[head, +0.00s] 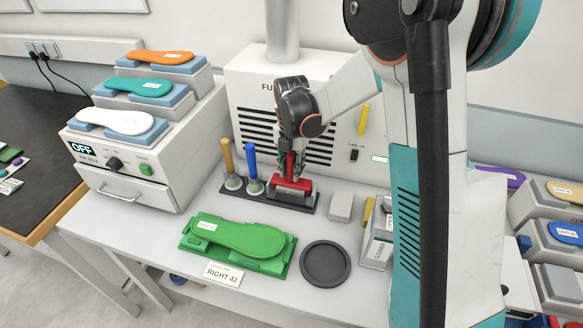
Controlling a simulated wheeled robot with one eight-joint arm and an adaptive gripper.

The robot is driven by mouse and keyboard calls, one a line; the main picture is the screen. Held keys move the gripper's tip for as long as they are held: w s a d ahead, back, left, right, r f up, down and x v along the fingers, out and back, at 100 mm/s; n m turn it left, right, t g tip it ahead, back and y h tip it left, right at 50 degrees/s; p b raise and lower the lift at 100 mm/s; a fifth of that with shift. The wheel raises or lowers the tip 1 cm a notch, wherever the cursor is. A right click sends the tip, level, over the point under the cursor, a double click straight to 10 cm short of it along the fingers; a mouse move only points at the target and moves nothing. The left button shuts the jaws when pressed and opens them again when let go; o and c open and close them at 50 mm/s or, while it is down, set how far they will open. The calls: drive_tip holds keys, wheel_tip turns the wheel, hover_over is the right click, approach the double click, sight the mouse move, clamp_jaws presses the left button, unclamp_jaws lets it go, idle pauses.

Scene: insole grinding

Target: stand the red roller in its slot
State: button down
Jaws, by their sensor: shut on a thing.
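The red roller (292,184) is upright at the right end of the dark tool rack (310,207), its handle up and its grey roller part low. It appears to be at or just above its slot; I cannot tell whether it is fully seated. My gripper (291,165) points down from above and is shut on the handle of the red roller. The gripper hides the upper part of the handle.
An orange-handled tool (227,157) and a blue-handled tool (252,162) stand in the rack's left part. A green insole (240,236) on its base, a dark round dish (325,264) and a grey block (341,206) lie nearby. The white fume unit (255,75) stands behind.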

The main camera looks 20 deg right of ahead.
sight(292, 154)
drive_tip(key=shift+f+b, duration=0.65)
drive_tip(key=shift+f, duration=0.1)
idle(0.4)
drive_tip(key=c, duration=1.3)
unclamp_jaws()
drive_tip(key=shift+o, duration=1.3)
drive_tip(key=shift+r, duration=0.15)
drive_tip(key=shift+r+p, duration=2.1)
drive_tip(key=shift+r, duration=1.3)
